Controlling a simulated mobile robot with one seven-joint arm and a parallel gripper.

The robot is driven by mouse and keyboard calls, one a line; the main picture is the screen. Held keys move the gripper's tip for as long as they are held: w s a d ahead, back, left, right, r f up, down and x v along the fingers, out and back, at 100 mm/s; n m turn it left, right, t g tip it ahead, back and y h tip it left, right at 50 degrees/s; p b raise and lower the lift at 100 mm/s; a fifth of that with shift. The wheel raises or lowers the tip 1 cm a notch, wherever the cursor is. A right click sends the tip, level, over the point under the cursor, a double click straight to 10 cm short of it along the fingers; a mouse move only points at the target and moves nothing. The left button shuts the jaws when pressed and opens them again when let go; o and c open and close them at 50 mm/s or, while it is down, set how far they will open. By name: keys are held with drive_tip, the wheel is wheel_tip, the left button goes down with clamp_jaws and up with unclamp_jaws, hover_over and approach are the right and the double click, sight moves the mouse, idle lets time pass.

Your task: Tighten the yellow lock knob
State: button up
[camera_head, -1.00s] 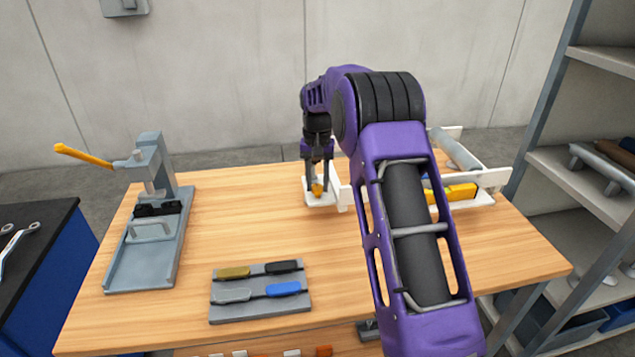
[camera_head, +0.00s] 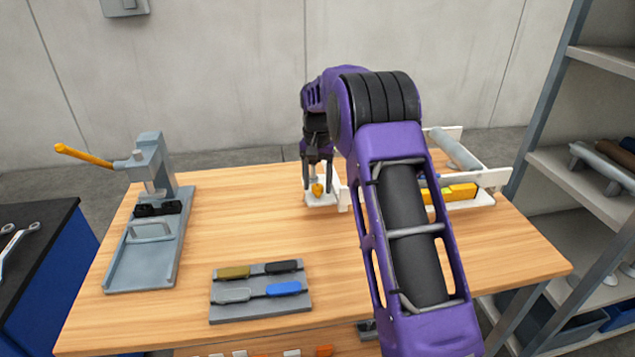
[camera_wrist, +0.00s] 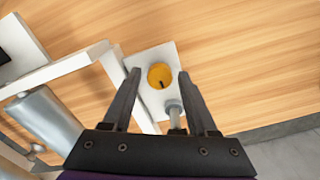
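The yellow lock knob (camera_head: 317,190) stands on a small white plate (camera_head: 313,200) at the back middle of the table. In the wrist view the knob (camera_wrist: 160,76) is round with a dark mark on it. My gripper (camera_head: 318,186) points down over the plate with one finger on each side of the knob. In the wrist view my gripper (camera_wrist: 158,75) is open, with a gap between each fingertip and the knob. A grey post (camera_wrist: 174,106) stands on the plate near the knob.
A white-railed fixture (camera_head: 342,196) with a yellow level (camera_head: 462,191) and a grey roller (camera_head: 455,149) lies right of the plate. A grey lever press (camera_head: 150,230) stands left. A tool tray (camera_head: 260,306) lies in front. The wood between is clear.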

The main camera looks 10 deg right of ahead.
sight(317, 187)
drive_tip(key=shift+o, duration=0.4)
wheel_tip(317, 187, up, 17)
drive_tip(key=shift+r, duration=0.2)
idle(0.4)
